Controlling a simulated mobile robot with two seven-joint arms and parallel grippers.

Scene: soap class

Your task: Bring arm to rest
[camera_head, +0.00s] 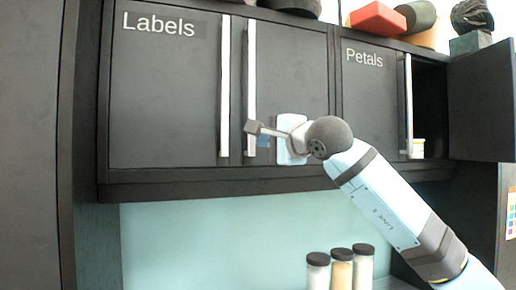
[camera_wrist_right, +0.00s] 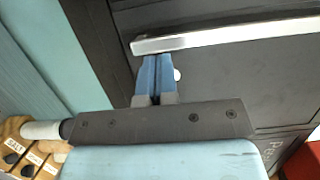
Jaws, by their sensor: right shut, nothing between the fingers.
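My right gripper (camera_head: 262,137) is at the lower part of the right-hand Labels handle (camera_head: 251,88) in the head view. In the right wrist view its blue fingers (camera_wrist_right: 154,62) are together with nothing between them. Their tips appear close to the end of the silver handle (camera_wrist_right: 230,35); I cannot tell if they touch it. My right arm comes in from the lower right, bent up toward the cabinet. My left gripper is in neither view.
The Labels doors (camera_head: 170,90) look closed. The far-right cabinet door (camera_head: 482,105) stands open, with a small jar (camera_head: 418,148) inside. A red block (camera_head: 377,18) and other items sit on top.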

